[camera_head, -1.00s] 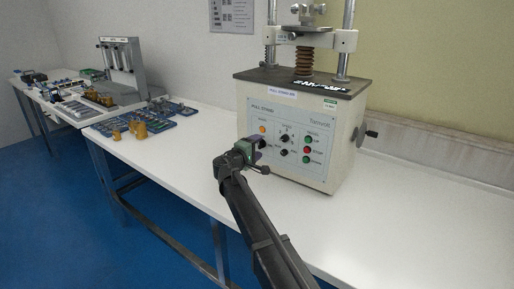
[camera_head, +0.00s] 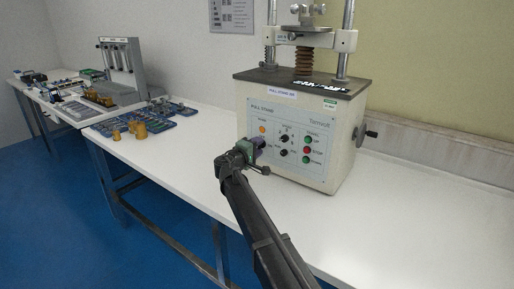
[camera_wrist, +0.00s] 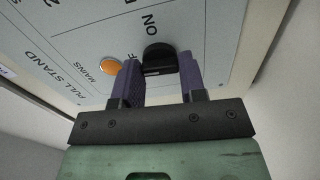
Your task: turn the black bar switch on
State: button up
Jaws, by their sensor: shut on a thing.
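The black bar switch (camera_wrist: 160,58) is on the front panel of the pull stand (camera_head: 297,135), beside an orange mains lamp (camera_wrist: 111,66). In the wrist view, the word ON is printed next to the switch; the OFF label is partly hidden by a finger. My gripper (camera_wrist: 159,72) has one purple finger on each side of the switch and is shut on it. In the head view my gripper (camera_head: 255,146) is at the lower left of the panel and hides the switch.
Two black knobs (camera_head: 284,138) and a column of green and red buttons (camera_head: 307,150) are to the right on the panel. A side crank (camera_head: 367,133) sticks out at right. Brass weights (camera_head: 139,130) and blue trays stand at left. The white table (camera_head: 400,215) is clear at right.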

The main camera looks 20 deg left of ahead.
jog(key=shift+m, duration=8.7)
jog(key=o, duration=0.9)
jog(key=shift+s, duration=0.1)
jog(key=v, duration=1)
jog(key=shift+s+a, duration=0.1)
jog(key=shift+s, duration=0.2)
